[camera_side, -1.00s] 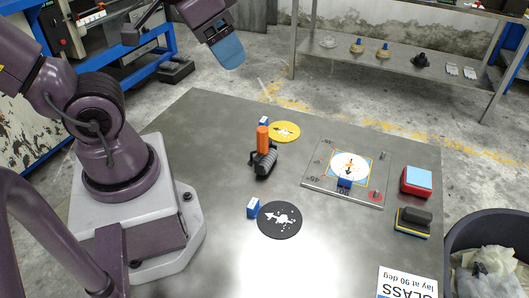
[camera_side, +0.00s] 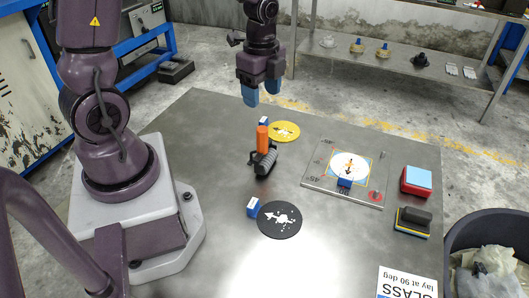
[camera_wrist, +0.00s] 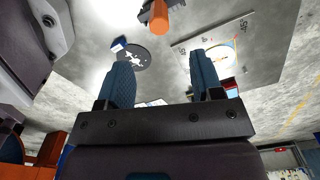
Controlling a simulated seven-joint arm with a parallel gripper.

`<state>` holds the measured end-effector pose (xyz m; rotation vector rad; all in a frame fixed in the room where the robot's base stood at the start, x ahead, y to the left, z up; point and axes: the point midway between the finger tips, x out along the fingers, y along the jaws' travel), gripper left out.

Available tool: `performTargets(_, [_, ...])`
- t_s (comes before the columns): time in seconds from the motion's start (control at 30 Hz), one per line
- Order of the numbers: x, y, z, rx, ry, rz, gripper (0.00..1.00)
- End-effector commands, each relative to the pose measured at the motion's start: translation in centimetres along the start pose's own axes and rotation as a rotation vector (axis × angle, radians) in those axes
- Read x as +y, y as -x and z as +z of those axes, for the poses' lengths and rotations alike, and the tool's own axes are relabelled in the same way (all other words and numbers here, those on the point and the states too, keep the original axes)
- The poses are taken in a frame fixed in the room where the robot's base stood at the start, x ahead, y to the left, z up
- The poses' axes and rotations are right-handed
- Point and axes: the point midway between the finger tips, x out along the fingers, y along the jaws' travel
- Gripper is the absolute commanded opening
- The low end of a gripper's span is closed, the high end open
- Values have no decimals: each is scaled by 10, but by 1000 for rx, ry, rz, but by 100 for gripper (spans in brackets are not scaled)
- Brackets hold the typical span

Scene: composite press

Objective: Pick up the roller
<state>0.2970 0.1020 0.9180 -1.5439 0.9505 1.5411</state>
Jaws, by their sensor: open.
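The roller has an upright orange handle (camera_side: 263,138) and a dark ridged drum (camera_side: 265,161). It stands on the metal table, left of the middle. In the wrist view the orange handle (camera_wrist: 160,18) shows at the top edge, and the rest is partly cut off. My gripper (camera_side: 261,97) is open and empty, with two blue fingers pointing down. It hangs above the table's far side, higher than the roller and apart from it. In the wrist view both fingers of my gripper (camera_wrist: 163,75) are spread, with nothing between them.
A yellow disc (camera_side: 285,132) and a black disc (camera_side: 280,220) lie near the roller, each with a blue block beside it. A marked plate (camera_side: 318,174) lies to the right. A red block (camera_side: 416,187) and a dark-handled pad (camera_side: 413,221) sit near the right edge.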

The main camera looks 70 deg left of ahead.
Motion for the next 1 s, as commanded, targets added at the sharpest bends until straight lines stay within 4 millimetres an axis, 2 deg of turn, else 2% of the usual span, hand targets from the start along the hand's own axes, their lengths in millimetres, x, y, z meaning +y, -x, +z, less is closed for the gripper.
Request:
performTargets(0.33, [2, -60, -1, -1, -8, 8, 60])
performTargets(0.57, [1, -77, -1, -1, -7, 4, 60])
performTargets(0.8, [3, -110, -6, -2, -8, 8, 60])
performTargets(1.0, [2, -127, -6, -1, -6, 3, 60])
